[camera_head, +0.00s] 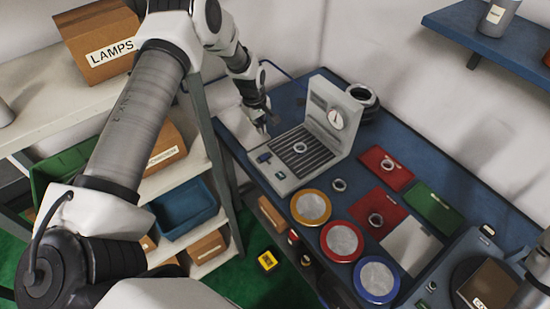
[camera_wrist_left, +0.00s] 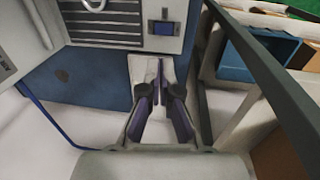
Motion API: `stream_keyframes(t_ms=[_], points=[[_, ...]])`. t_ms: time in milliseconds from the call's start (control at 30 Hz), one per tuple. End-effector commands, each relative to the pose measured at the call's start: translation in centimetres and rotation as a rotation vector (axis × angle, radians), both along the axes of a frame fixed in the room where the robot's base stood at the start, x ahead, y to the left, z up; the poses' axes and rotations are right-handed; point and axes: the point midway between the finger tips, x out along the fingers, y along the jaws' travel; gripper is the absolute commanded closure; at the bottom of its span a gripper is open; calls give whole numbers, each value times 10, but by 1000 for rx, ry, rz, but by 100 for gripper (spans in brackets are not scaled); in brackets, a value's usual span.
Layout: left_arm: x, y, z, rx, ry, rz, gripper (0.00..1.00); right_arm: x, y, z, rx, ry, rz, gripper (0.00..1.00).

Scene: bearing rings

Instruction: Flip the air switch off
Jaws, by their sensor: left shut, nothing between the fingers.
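A grey machine (camera_head: 335,120) with a round gauge (camera_head: 335,119) on its upright back and a slatted bed in front stands on the blue bench. Its front left panel carries a small dark blue piece (camera_head: 264,157), which also shows in the left wrist view (camera_wrist_left: 163,28); I cannot tell whether this is the air switch or how it is set. My left gripper (camera_head: 266,128) is shut and empty, just off the machine's left end. In the left wrist view its fingers (camera_wrist_left: 160,75) point at the panel's near edge. My right gripper is not in view.
A metal ring (camera_head: 300,147) lies on the slatted bed. Gold (camera_head: 311,207), red (camera_head: 342,241) and blue-rimmed (camera_head: 376,279) discs line the bench's front edge. Red and green mats lie to the right. A shelf with a LAMPS box (camera_head: 97,43) and a blue bin (camera_head: 185,207) stands left.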

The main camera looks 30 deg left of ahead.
Motion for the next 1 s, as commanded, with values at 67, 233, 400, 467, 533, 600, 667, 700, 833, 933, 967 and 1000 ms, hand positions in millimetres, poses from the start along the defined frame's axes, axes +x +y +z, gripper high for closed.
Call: stream_keyframes(t_ms=[67, 233, 400, 467, 533, 600, 667, 700, 833, 933, 967, 1000], points=[[0, 0, 0, 0, 0, 0, 100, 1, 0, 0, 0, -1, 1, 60], [0, 0, 0, 0, 0, 0, 100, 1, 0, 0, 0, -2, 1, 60], [1, -1, -11, 0, 1, 0, 100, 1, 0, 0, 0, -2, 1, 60], [2, -1, -20, 1, 2, -1, 100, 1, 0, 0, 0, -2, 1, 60], [3, -2, -36, 1, 2, 0, 100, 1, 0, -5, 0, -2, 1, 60], [5, -3, -53, 2, 1, -2, 100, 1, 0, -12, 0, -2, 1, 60], [7, -3, -71, 1, 0, -1, 100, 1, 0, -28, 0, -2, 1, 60], [8, -3, -81, 1, -1, -1, 100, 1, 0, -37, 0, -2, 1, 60], [11, -5, -109, 0, 1, -1, 100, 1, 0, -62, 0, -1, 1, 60], [14, -6, -125, 0, 0, 0, 100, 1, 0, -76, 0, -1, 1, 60], [14, -6, -129, 0, 0, -1, 100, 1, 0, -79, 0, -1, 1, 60], [15, -6, -133, 0, 0, -1, 100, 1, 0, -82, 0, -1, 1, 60]])
